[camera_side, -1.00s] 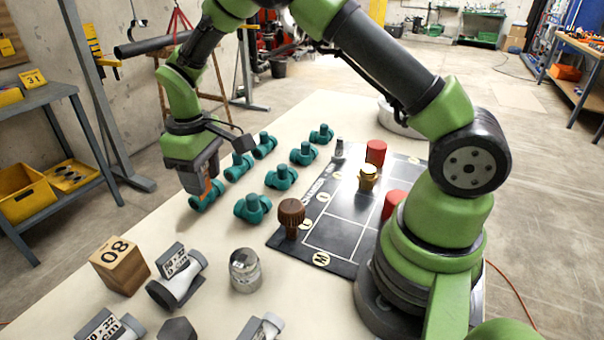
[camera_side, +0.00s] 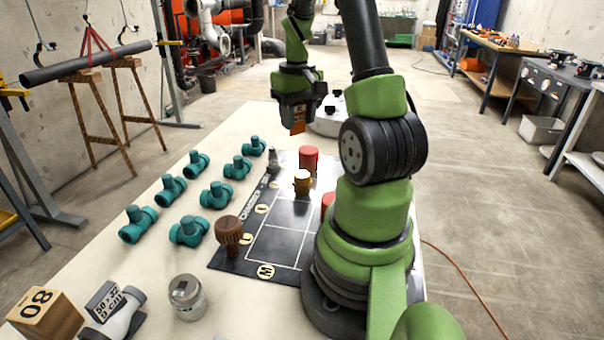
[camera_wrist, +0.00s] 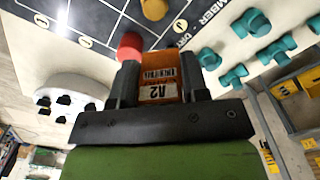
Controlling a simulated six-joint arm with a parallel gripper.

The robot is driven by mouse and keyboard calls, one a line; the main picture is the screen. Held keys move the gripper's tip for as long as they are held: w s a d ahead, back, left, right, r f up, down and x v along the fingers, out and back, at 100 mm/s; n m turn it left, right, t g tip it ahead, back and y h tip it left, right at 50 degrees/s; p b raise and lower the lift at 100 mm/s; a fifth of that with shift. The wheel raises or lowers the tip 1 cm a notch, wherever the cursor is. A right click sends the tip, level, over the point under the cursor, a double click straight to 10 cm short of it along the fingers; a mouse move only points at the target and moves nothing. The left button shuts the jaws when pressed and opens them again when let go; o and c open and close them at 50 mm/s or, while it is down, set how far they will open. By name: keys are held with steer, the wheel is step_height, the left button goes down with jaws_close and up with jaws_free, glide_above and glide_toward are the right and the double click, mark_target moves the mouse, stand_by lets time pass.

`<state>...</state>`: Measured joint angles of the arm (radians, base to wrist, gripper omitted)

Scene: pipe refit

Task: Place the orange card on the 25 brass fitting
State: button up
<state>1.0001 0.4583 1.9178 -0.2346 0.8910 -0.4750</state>
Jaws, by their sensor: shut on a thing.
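My gripper (camera_side: 297,108) is shut on the orange card (camera_side: 298,127), which hangs below it in the air past the far end of the black board. In the wrist view, the card (camera_wrist: 160,72) sits between both fingers of my gripper (camera_wrist: 162,82), its white label facing the camera. A brass-coloured fitting (camera_side: 302,185) stands on the board, lower in the side picture than the card and apart from it. The fitting (camera_wrist: 154,8) shows partly at the top edge of the wrist view. I cannot read a 25 on it.
A white round base with black knobs (camera_wrist: 67,98) is near the card.

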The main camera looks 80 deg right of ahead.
steer(key=f, duration=0.2)
steer(key=s+f, duration=0.1)
steer(key=f, duration=0.2)
steer(key=shift+d, duration=0.1)
steer(key=shift+f, duration=2.45)
steer(key=shift+f, duration=0.1)
steer(key=o, duration=0.9)
